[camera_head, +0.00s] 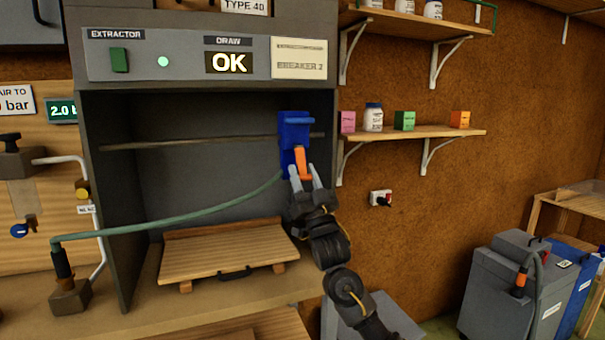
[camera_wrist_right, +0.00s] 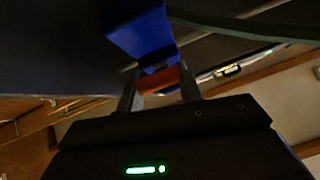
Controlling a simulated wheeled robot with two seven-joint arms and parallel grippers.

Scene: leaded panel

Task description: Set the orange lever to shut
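The orange lever (camera_head: 301,160) hangs from a blue body (camera_head: 293,128) at the right side of the extractor hood opening. It points down and slightly right. My right gripper (camera_head: 306,178) is just below, with its two fingers on either side of the lever's lower end. In the right wrist view the lever (camera_wrist_right: 176,80) shows dark orange between the fingers (camera_wrist_right: 160,88), under the blue body (camera_wrist_right: 142,35). The fingers stand apart, with a gap visible on at least one side of the lever; contact is unclear. My left gripper is not in view.
A green hose (camera_head: 180,222) runs from the blue body to a fitting at left. A slatted wooden board (camera_head: 225,252) lies in the hood (camera_head: 105,180). A shelf (camera_head: 430,132) with small boxes and a jar is at right. A grey machine (camera_head: 505,290) stands lower right.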

